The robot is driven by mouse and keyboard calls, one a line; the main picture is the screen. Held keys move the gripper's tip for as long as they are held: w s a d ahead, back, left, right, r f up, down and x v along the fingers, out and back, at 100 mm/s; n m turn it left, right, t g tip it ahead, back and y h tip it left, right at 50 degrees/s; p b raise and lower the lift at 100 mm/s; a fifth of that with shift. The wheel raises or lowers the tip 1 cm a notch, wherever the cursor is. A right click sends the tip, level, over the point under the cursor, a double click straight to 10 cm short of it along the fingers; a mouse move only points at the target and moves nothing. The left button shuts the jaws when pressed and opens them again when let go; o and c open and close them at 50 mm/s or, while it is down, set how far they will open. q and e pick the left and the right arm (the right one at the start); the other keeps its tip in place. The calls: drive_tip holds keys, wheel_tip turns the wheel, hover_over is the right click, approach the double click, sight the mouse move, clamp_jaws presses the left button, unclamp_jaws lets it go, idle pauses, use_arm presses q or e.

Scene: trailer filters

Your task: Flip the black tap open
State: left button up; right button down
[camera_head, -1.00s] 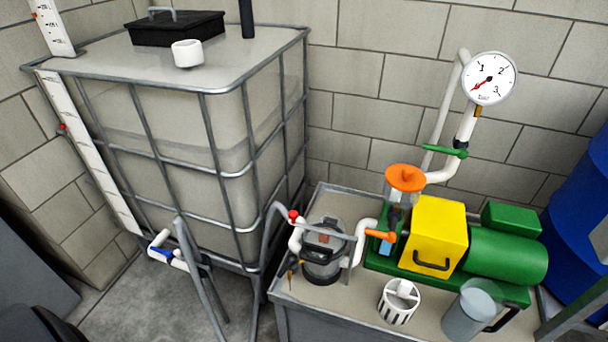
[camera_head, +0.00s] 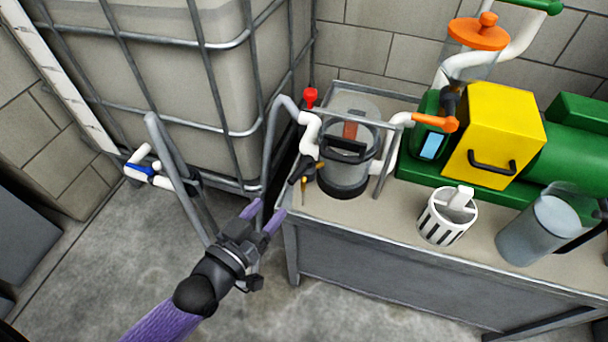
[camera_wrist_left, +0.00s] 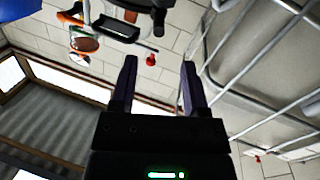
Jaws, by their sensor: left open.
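What looks like the black tap (camera_head: 301,169) is a small dark lever on the white pipe at the left side of the clear filter housing (camera_head: 346,180). A thin brass-coloured piece hangs below it. My left gripper (camera_head: 263,214) is open and empty, its purple fingers pointing up toward the bench's left corner. It is below and left of the tap and apart from it. In the left wrist view the two dark fingers (camera_wrist_left: 159,64) stand apart with nothing held between them. I cannot clearly tell the tap in that view. My right gripper is not in view.
A grey metal pipe (camera_head: 270,150) rises beside the tap, and a red knob (camera_head: 311,97) sits above it. The caged tank (camera_head: 150,60) stands left. A slotted white basket (camera_head: 446,217), yellow box (camera_head: 492,135) and clear jug (camera_head: 537,230) stand right on the bench.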

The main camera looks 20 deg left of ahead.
sight(295, 178)
use_arm(q)
drive_tip(key=b+x, duration=0.4)
drive_tip(key=x, duration=0.5)
drive_tip(key=shift+w+d+f, duration=0.1)
drive_tip(key=shift+w, duration=0.2)
drive_tip(key=shift+w+d, duration=0.15)
drive_tip(key=shift+w, duration=0.4)
drive_tip(key=shift+r, duration=0.2)
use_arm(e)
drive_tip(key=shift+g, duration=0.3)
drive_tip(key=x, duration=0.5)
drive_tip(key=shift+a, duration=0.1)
use_arm(q)
clamp_jaws()
